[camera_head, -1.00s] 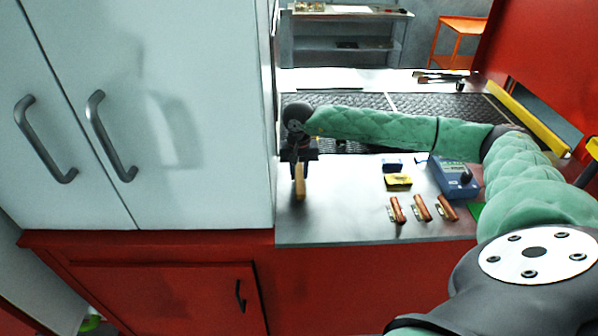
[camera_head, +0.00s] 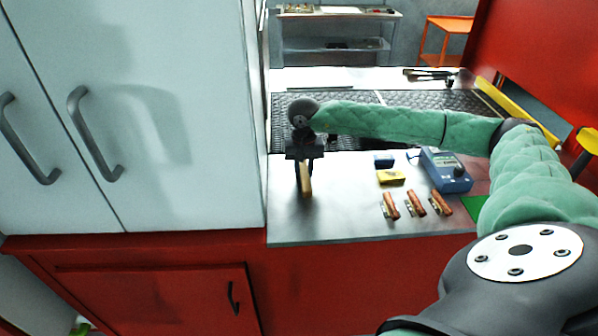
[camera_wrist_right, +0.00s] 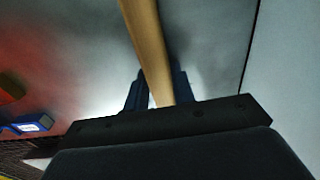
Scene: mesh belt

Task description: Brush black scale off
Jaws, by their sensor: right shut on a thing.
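My right gripper (camera_head: 304,160) reaches in from the right and points down over the left part of the metal counter. It is shut on a tan wooden handle (camera_head: 305,182), which also shows between the fingers in the right wrist view (camera_wrist_right: 148,45). Whether the handle ends in bristles cannot be seen. The dark mesh belt (camera_head: 420,108) lies behind the counter, partly hidden by my right arm. No black scale can be made out on it at this size. My left gripper is not in view.
On the metal counter (camera_head: 340,222) are a blue meter (camera_head: 446,172), a yellow block (camera_head: 391,177), a dark blue block (camera_head: 384,160) and three copper-coloured clamps (camera_head: 415,204). A tall white cabinet (camera_head: 190,120) stands close left of the gripper. Yellow rails (camera_head: 510,108) edge the belt's right.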

